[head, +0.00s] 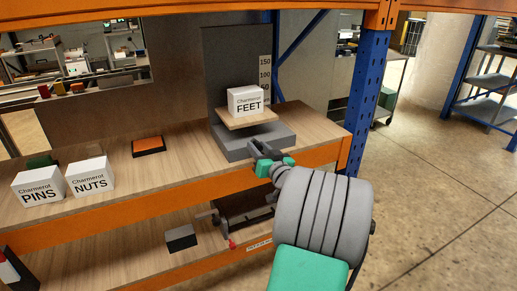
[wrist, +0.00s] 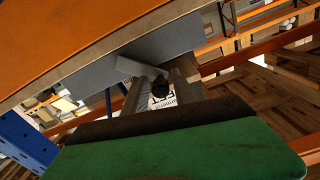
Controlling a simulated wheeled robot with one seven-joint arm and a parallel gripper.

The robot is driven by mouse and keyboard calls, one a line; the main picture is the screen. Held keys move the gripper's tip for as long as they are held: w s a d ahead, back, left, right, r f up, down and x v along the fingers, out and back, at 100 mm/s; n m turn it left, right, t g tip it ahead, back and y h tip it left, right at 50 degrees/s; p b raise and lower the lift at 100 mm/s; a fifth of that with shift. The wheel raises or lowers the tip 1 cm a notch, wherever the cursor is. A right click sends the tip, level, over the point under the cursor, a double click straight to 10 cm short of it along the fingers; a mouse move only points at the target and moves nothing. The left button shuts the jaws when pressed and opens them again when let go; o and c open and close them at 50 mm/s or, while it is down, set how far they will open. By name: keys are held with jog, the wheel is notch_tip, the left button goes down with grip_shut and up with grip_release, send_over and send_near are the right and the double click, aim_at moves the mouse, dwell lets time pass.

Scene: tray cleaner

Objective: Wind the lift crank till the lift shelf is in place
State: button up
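The lift has a tall grey back plate (head: 222,72) with a printed scale and a grey base (head: 238,146). Its wooden lift shelf (head: 247,118) carries a white FEET box (head: 246,101) and sits below the scale's lowest readable mark. My gripper (head: 268,160) is at the lift's front right, where the crank is. In the wrist view a pale grey crank arm (wrist: 140,67) and its dark round knob (wrist: 160,89) show between my fingers (wrist: 157,78). The fingers look apart, with gaps beside the knob. The crank is mostly hidden in the head view.
White PINS (head: 39,187) and NUTS (head: 90,177) boxes stand left on the wooden bench, near an orange-topped block (head: 148,145). A blue rack post (head: 366,95) rises right of the lift. A black box (head: 181,238) lies on the lower shelf. Open floor is at right.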

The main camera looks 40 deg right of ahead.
grip_shut()
dwell(1.1)
